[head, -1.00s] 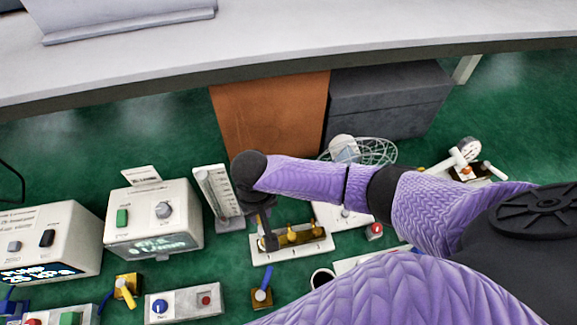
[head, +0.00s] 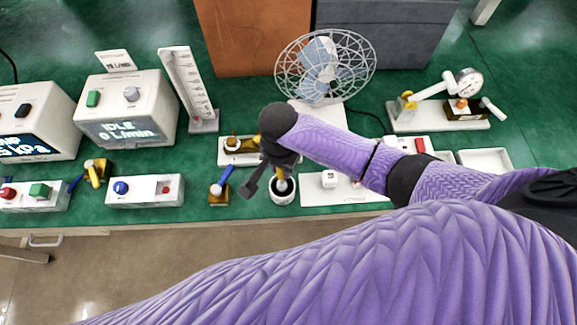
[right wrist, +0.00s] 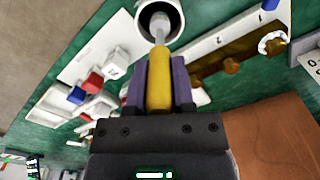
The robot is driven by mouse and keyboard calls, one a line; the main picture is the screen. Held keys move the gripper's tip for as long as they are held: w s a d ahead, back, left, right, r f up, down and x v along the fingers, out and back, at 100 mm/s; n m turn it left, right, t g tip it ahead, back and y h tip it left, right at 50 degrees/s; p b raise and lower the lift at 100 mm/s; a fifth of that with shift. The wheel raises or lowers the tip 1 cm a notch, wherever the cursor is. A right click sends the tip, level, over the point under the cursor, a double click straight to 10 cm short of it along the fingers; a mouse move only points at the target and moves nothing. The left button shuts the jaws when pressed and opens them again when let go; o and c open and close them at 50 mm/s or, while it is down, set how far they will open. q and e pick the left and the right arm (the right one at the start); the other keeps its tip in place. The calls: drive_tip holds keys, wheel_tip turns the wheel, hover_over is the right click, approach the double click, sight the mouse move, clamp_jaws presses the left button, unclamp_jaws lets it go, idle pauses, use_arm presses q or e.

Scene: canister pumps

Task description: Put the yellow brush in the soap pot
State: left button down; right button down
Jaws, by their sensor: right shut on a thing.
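My right gripper (head: 266,180) is shut on the yellow brush (right wrist: 159,80), holding it by its handle. The brush points away from the jaws, its pale end at the mouth of the soap pot in the right wrist view. The soap pot (head: 283,197) is a small white cup with a dark inside; it also shows at the top of the right wrist view (right wrist: 142,22). In the head view the brush stands above the pot, its lower end overlapping the opening. I cannot tell how deep it reaches. My left gripper is out of view.
A white rack with brass-coloured pieces (head: 228,158) stands behind the pot, partly hidden by my gripper. A blue-handled valve (head: 221,187) is left of the pot, a white plate (head: 320,196) right. A wire-caged fan (head: 325,67) stands behind. The bench's front edge is near.

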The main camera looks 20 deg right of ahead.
sight(282, 176)
wheel_tip(282, 176, down, 4)
drive_tip(key=shift+f+b, duration=0.1)
drive_tip(key=shift+b, duration=0.75)
drive_tip(key=c, duration=0.6)
unclamp_jaws()
drive_tip(key=shift+o, duration=0.7)
wheel_tip(282, 176, up, 12)
drive_tip(key=p, duration=0.5)
drive_tip(key=shift+f, duration=0.15)
drive_tip(key=shift+r, duration=0.35)
